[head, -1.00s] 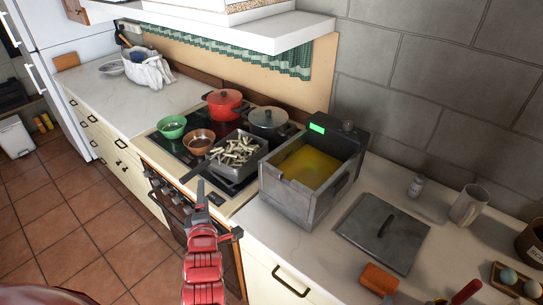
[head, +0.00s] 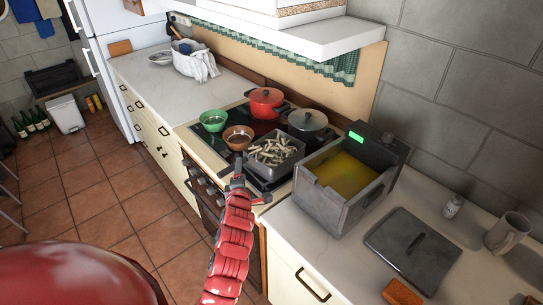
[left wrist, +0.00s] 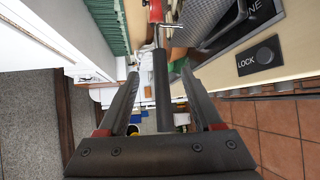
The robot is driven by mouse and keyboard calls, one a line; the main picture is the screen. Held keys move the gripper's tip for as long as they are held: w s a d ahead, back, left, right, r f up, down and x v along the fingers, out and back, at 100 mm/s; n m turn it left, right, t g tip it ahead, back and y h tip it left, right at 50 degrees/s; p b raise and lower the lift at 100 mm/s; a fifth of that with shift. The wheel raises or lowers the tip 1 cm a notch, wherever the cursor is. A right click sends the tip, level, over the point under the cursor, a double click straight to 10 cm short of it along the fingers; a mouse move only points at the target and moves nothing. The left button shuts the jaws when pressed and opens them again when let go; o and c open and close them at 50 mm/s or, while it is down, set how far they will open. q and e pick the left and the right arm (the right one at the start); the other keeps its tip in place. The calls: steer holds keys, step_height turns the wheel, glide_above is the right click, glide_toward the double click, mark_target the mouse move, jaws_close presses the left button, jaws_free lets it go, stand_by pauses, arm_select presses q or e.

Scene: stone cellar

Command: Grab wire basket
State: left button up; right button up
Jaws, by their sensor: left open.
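The basket (head: 287,164), grey and full of pale fries or small fish, sits on the front of the black stovetop. Its mesh wall (left wrist: 208,22) shows at the top of the left wrist view. Its dark handle (left wrist: 161,92) points back between the fingers of my left gripper (left wrist: 160,78), which is open. I see gaps on both sides of the handle. In the head view my left gripper (head: 239,182) is at the stove's front edge and hides most of the handle. My right gripper is not in view.
A grey fryer (head: 325,207) with yellow oil stands right of the basket. Its lid (head: 405,255) lies on the counter. A green bowl (head: 213,121), brown bowl (head: 238,138), red pot (head: 265,102) and grey pot (head: 307,122) crowd the stovetop. The tiled floor (head: 110,195) is open at left.

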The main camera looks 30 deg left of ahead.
arm_select(q)
steer(key=p+x, duration=0.3)
steer(key=x, duration=0.1)
steer(key=shift+w+a, duration=0.2)
steer(key=shift+a, duration=0.15)
steer(key=shift+w+a+f+p, duration=0.2)
steer(key=shift+w+p, duration=0.1)
steer(key=shift+w, duration=0.1)
jaws_close()
stand_by(1.1)
